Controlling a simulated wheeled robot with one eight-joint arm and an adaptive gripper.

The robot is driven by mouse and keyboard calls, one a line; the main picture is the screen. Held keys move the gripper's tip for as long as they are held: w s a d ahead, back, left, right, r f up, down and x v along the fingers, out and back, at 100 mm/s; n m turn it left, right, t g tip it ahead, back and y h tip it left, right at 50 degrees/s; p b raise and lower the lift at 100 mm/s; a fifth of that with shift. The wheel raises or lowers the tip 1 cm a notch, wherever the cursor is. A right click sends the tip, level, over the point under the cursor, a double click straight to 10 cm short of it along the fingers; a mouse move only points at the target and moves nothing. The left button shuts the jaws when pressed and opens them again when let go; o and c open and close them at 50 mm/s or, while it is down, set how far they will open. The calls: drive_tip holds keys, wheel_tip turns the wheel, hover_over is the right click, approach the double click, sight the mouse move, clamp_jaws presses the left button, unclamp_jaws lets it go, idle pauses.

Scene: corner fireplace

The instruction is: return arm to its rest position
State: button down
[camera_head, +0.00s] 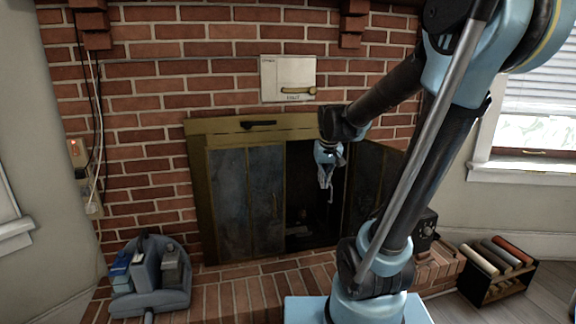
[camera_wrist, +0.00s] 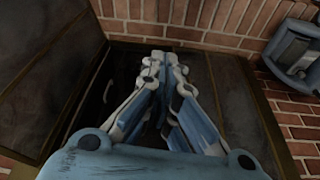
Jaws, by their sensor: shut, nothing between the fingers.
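My arm reaches up and bends over toward the fireplace in the head view. My gripper (camera_head: 325,180) hangs down in front of the dark opening of the fireplace (camera_head: 302,210). In the wrist view my gripper (camera_wrist: 160,62) has its fingers drawn together, with nothing held between them. The brass-framed doors show beside it: the left panels (camera_head: 245,200) look closed and the right door (camera_head: 372,180) is swung open. I cannot tell if the gripper touches anything.
A blue-grey holder with boxes (camera_head: 150,290) stands on the brick hearth at the left. A dark rack with rolled items (camera_head: 495,270) stands at the right on the floor. A white panel with a brass handle (camera_head: 288,78) is on the brick wall. A window (camera_head: 530,120) is at right.

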drive_tip(key=s+d+f, duration=0.2)
drive_tip(key=s+f, duration=0.1)
drive_tip(key=s, duration=0.4)
drive_tip(key=s+d+f, duration=0.2)
drive_tip(key=s, duration=0.5)
drive_tip(key=s+d+f+m+g, duration=0.1)
drive_tip(key=s+d+f, duration=0.1)
drive_tip(key=s, duration=0.5)
drive_tip(key=shift+s+d+f, duration=0.15)
drive_tip(key=shift+s+f, duration=0.2)
drive_tip(key=shift+f, duration=0.45)
drive_tip(key=shift+w+f, duration=0.2)
drive_tip(key=shift+w, duration=0.25)
